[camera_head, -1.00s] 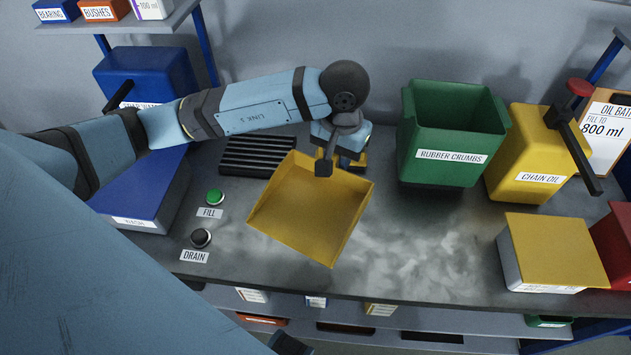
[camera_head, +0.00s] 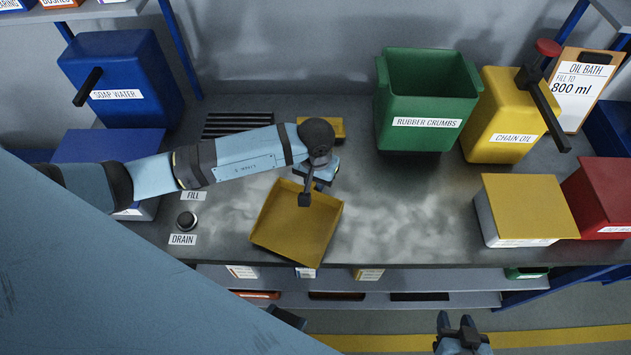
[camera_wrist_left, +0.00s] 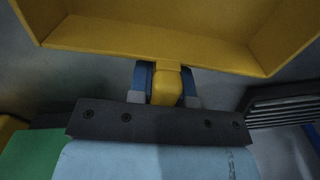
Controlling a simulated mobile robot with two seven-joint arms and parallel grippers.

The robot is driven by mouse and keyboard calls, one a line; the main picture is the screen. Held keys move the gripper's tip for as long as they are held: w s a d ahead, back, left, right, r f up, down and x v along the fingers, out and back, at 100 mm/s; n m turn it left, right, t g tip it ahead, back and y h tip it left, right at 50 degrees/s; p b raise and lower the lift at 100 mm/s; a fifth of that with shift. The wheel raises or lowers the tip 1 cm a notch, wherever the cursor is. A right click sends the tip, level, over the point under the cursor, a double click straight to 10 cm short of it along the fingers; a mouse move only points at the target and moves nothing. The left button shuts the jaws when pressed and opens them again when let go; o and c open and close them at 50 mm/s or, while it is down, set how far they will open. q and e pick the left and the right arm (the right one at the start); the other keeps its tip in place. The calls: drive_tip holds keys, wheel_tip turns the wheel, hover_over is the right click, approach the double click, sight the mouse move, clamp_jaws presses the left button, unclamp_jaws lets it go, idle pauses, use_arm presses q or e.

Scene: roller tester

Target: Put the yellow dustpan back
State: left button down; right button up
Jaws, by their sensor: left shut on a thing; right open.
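The yellow dustpan (camera_head: 285,222) is over the front part of the grey bench, its open tray facing up and its front corner close to the bench's front edge. I cannot tell whether it touches the bench. My left gripper (camera_head: 316,182) is shut on its handle at the back of the pan. In the left wrist view the yellow handle (camera_wrist_left: 166,88) sits between the two fingers, with the pan (camera_wrist_left: 160,50) beyond. My right gripper (camera_head: 462,335) is open and empty, low in front of the bench.
A yellow block (camera_head: 333,127) lies behind my left wrist, near a black slotted grate (camera_head: 238,122). The green RUBBER CRUMBS bin (camera_head: 425,105), yellow CHAIN OIL container (camera_head: 497,115) and yellow-lidded box (camera_head: 527,205) stand right. The blue SOAP WATER container (camera_head: 120,80) stands left. The bench middle is clear.

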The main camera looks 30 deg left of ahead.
use_arm(q)
drive_tip(key=shift+f, duration=0.75)
drive_tip(key=shift+f, duration=0.1)
drive_tip(key=c, duration=1.1)
unclamp_jaws()
drive_tip(key=shift+o, duration=0.2)
